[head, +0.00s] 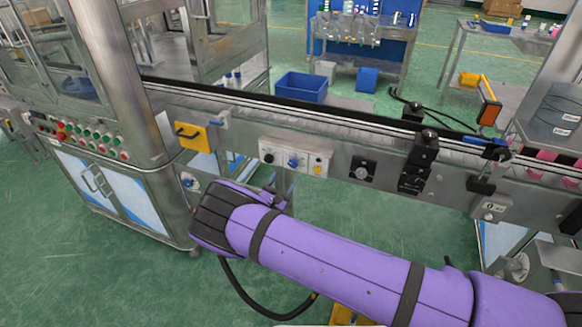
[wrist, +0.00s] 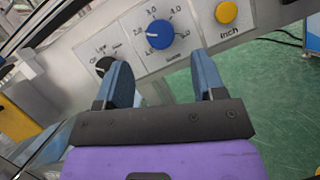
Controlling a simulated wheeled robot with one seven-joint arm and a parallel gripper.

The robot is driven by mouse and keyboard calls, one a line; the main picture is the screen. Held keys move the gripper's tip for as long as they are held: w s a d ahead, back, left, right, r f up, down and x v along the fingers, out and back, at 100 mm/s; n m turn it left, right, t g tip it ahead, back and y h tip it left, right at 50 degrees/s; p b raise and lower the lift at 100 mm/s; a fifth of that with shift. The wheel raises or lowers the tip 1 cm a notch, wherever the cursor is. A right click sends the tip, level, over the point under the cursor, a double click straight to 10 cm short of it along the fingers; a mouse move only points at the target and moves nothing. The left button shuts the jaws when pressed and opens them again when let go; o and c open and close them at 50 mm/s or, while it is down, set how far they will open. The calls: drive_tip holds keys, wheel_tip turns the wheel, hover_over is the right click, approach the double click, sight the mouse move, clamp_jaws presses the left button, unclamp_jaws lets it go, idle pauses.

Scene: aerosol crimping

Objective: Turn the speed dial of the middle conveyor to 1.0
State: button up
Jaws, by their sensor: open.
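The blue speed dial (wrist: 160,35) sits on a light panel printed with a number scale around it. Its white pointer mark faces left, near the 2.0 label. In the head view the dial (head: 293,162) is on the conveyor's side panel. My gripper (wrist: 165,75) is open and empty, its two blue-grey fingers apart and reaching toward the panel. The dial shows beyond the fingertips, roughly between them, with no contact visible. In the head view my purple arm's end is just below the panel, and the fingers are largely hidden.
A black selector knob (wrist: 104,66) is left of the dial, close to the left finger in the picture. A yellow inch button (wrist: 226,12) is at right. The conveyor rail (head: 340,118) runs above.

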sight(293, 165)
drive_tip(key=x, duration=0.6)
drive_tip(key=shift+w+d, duration=0.15)
drive_tip(key=shift+w, duration=0.1)
drive_tip(key=c, duration=0.9)
drive_tip(key=shift+n, duration=0.5)
drive_tip(key=n+t+y, duration=0.1)
drive_tip(key=n+y, duration=0.1)
drive_tip(key=n, duration=0.2)
drive_tip(key=n+y, duration=0.2)
drive_tip(key=n, duration=0.2)
drive_tip(key=shift+d+t+y, duration=0.1)
drive_tip(key=shift+t+y, duration=0.3)
drive_tip(key=n+y, duration=0.1)
drive_tip(key=n, duration=0.3)
drive_tip(key=n+y, duration=0.2)
drive_tip(key=n, duration=0.2)
drive_tip(key=shift+s+g+y, duration=0.1)
drive_tip(key=shift+g+y, duration=0.2)
drive_tip(key=shift+r, duration=0.1)
